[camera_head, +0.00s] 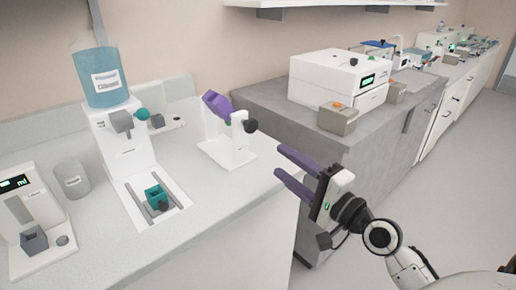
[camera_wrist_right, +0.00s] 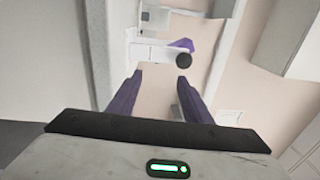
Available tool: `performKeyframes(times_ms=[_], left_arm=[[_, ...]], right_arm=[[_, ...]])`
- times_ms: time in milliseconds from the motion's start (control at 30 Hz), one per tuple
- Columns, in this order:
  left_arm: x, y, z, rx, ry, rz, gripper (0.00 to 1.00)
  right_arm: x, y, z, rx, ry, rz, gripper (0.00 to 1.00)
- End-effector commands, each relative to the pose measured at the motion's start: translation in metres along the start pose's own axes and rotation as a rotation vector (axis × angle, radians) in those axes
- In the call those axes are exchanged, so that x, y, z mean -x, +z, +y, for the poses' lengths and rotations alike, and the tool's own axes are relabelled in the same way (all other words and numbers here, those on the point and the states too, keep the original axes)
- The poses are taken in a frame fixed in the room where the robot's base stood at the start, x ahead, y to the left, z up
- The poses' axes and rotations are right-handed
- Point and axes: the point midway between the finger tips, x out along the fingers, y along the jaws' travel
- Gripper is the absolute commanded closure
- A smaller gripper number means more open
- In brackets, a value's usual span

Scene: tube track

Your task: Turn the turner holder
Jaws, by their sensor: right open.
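The turner holder (camera_head: 226,148) is a white stand on the light counter, left of my right gripper in the head view. It carries a tilted purple holder piece (camera_head: 217,104) and a dark round knob (camera_head: 250,126) on its right side. In the right wrist view the purple piece (camera_wrist_right: 181,44) and the knob (camera_wrist_right: 183,61) show beyond the fingertips. My right gripper (camera_head: 279,160) is open and empty, with purple fingers pointing toward the stand, apart from it. My left gripper is in neither view.
Left of the stand is a white dispenser (camera_head: 122,145) with a blue bottle (camera_head: 101,82) and a teal block (camera_head: 158,197) at its base. A grey cup (camera_head: 72,180) and a white device (camera_head: 31,215) stand further left. A grey counter (camera_head: 262,98) with a white machine (camera_head: 335,77) lies behind right.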

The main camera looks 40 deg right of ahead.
Motion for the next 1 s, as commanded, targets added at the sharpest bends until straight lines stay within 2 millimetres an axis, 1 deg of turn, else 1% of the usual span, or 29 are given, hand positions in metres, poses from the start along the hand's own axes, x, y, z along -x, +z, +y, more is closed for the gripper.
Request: performKeyframes(times_ms=[33, 67, 100, 200, 300, 333, 433, 567, 667, 767, 900, 1000], left_arm=[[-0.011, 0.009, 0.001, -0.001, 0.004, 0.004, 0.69], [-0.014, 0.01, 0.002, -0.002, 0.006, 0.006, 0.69], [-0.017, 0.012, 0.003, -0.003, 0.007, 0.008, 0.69], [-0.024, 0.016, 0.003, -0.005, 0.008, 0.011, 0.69], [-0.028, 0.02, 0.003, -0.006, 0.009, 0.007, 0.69], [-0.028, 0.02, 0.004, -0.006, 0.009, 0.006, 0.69], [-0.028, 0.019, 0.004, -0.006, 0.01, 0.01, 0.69], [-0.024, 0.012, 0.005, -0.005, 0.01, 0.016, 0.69], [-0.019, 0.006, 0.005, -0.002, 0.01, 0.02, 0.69], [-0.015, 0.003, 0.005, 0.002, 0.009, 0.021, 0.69], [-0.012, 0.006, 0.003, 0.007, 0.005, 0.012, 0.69], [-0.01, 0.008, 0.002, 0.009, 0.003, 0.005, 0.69]], right_arm=[[-0.001, 0.002, 0.011, -0.258, -0.038, -0.013, 0.55], [-0.002, 0.004, 0.011, -0.414, -0.061, -0.027, 0.55], [-0.002, 0.006, 0.01, -0.61, -0.09, -0.052, 0.55], [-0.002, 0.011, 0.005, -1.028, -0.153, -0.127, 0.55], [-0.001, 0.012, -0.002, -1.315, -0.199, -0.2, 0.55], [0.0, 0.012, -0.004, -1.376, -0.207, -0.218, 0.55], [0.0, 0.012, -0.009, -1.503, -0.226, -0.259, 0.55], [-0.008, 0.013, -0.016, -1.54, -0.229, -0.273, 0.55], [-0.022, 0.013, -0.023, -1.536, -0.228, -0.272, 0.55], [-0.041, 0.014, -0.03, -1.534, -0.229, -0.273, 0.55], [-0.065, 0.015, -0.037, -1.533, -0.228, -0.271, 0.55], [-0.079, 0.015, -0.041, -1.532, -0.228, -0.27, 0.55]])
